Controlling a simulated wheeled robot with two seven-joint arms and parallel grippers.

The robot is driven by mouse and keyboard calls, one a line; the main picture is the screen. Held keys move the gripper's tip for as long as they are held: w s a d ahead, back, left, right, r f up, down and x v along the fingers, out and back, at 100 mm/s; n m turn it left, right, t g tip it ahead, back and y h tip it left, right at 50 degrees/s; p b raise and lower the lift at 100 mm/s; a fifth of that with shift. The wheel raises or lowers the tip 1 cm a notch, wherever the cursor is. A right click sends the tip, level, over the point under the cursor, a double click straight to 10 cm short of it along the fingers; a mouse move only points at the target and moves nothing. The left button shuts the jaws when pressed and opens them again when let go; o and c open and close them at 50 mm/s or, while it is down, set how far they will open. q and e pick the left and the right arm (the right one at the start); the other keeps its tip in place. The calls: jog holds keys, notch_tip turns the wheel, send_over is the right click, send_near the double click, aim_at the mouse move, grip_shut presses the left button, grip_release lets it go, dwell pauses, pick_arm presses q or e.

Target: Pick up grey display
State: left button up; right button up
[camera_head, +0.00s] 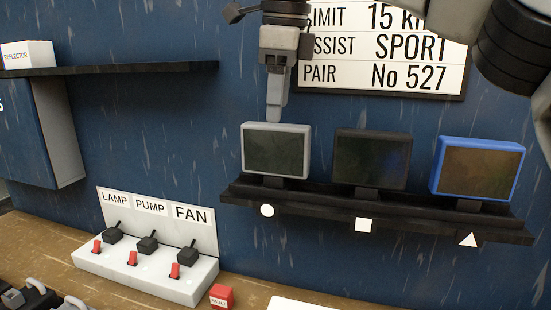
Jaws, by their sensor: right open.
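The grey display (276,152) has a light grey frame and a dark screen. It stands upright at the left end of a black wall shelf (375,213), above a white circle mark. My right gripper (275,113) points down just above the top edge of the grey display. Its fingers are seen edge-on and overlap, and it holds nothing that I can see. Whether a fingertip touches the frame is unclear. My left gripper is not in view.
A black display (371,160) and a blue display (478,169) stand to the right on the same shelf. A sign (385,48) hangs behind my arm. A switch panel (150,270) and red block (222,297) sit on the bench below. An upper shelf (110,69) is at left.

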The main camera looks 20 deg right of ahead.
aim_at(276, 125)
jog(key=shift+w+f, duration=0.2)
jog(key=shift+f, duration=0.85)
jog(key=shift+w+f, duration=0.25)
jog(key=shift+f, duration=0.85)
jog(key=shift+w+f, duration=0.2)
jog(key=shift+f, duration=0.85)
jog(key=shift+f, duration=0.25)
jog(key=shift+r, duration=0.1)
jog(key=c, duration=1.2)
